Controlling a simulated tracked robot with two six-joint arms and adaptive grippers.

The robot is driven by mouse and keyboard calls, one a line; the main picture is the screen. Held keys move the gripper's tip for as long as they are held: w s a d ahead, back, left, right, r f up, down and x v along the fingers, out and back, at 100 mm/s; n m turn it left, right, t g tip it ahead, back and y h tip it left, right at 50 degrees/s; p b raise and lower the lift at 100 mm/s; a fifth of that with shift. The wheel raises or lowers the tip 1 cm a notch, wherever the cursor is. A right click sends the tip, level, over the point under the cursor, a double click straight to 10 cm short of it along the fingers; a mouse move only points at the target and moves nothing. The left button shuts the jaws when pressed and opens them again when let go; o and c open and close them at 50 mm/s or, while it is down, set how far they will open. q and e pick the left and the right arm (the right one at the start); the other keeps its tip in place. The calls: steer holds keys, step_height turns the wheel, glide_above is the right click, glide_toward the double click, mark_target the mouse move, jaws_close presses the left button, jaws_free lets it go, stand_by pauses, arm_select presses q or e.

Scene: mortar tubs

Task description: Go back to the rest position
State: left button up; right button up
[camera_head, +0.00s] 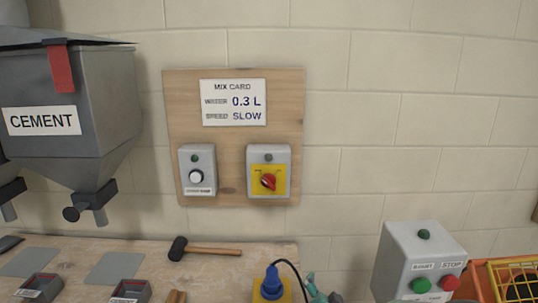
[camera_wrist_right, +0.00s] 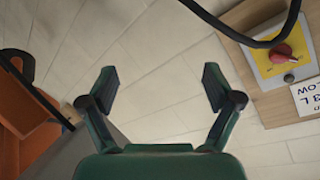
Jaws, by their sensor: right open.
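My right gripper (camera_head: 320,290) shows as a small teal shape at the bottom edge of the head view, just right of the blue plug. In the right wrist view the gripper (camera_wrist_right: 160,80) is open, its two dark fingers wide apart with only bare wall between them. It touches nothing that I can see. My left gripper is not in view.
A wooden board (camera_head: 228,140) on the wall carries the mix card, a button box and a red rotary switch (camera_head: 268,181). A blue plug (camera_head: 272,280) with a black cable, the START/STOP box (camera_head: 415,255) and an orange container (camera_head: 482,272) stand near the gripper. A hammer (camera_head: 205,249) lies left.

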steer(key=s+d+f+n+g+y, duration=0.1)
steer(key=s+d+f+g, duration=0.15)
steer(key=s+f, duration=0.65)
steer(key=s+d+f+n+g+y, duration=0.15)
steer(key=s+f+g, duration=0.25)
steer(key=s+f, duration=0.55)
steer(key=s+a+f+n+g+y, duration=0.2)
steer(key=s+a+f+g, duration=0.1)
steer(key=s, duration=0.5)
steer(key=s+a+f+n+g+y, duration=0.2)
steer(key=s+a+f+g, duration=0.1)
steer(key=s, duration=0.6)
steer(key=shift+s+a+f+n+g, duration=0.25)
steer(key=shift+n+g, duration=0.1)
steer(key=shift+g, duration=0.2)
